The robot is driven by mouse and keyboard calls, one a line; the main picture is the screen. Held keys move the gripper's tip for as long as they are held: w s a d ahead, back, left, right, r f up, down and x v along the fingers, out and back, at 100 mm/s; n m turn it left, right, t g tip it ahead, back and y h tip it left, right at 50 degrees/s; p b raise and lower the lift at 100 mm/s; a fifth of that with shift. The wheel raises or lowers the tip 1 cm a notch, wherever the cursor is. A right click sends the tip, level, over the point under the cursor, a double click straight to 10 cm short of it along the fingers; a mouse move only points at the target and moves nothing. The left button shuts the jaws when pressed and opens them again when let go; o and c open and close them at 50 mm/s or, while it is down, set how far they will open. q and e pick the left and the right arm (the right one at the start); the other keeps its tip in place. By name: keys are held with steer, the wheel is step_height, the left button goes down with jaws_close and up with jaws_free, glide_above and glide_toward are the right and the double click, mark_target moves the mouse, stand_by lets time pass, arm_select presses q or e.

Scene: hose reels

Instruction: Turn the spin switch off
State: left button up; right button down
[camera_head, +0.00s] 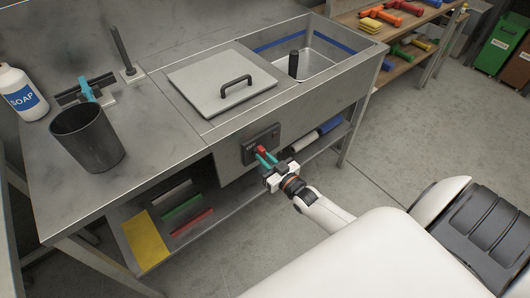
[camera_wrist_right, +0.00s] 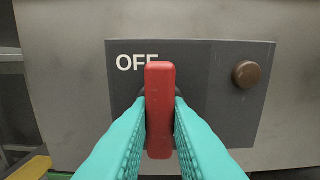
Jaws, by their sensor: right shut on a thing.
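The spin switch is a red lever (camera_wrist_right: 160,85) on a dark panel (camera_wrist_right: 226,125) on the front of the metal sink bench. In the right wrist view the lever stands upright, and the word OFF shows beside its upper left end. In the head view the red lever (camera_head: 262,149) shows at the tips of my right gripper (camera_head: 266,158). The teal fingers of my right gripper are shut on the lever, one on each side, and also show in the right wrist view (camera_wrist_right: 160,120). My left gripper is not in view.
A brown round button (camera_wrist_right: 246,75) sits right of the lever. On the bench are a lid with a handle (camera_head: 222,88), a basin (camera_head: 325,75), a dark cup (camera_head: 88,142) and a soap bottle (camera_head: 18,97). A lower shelf (camera_head: 215,208) holds coloured items.

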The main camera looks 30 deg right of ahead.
steer(key=shift+f, duration=0.1)
stand_by(0.4)
steer(key=c, duration=1.4)
jaws_free()
steer(key=shift+o, duration=0.2)
steer(key=s+d, duration=0.1)
steer(key=s, duration=1.1)
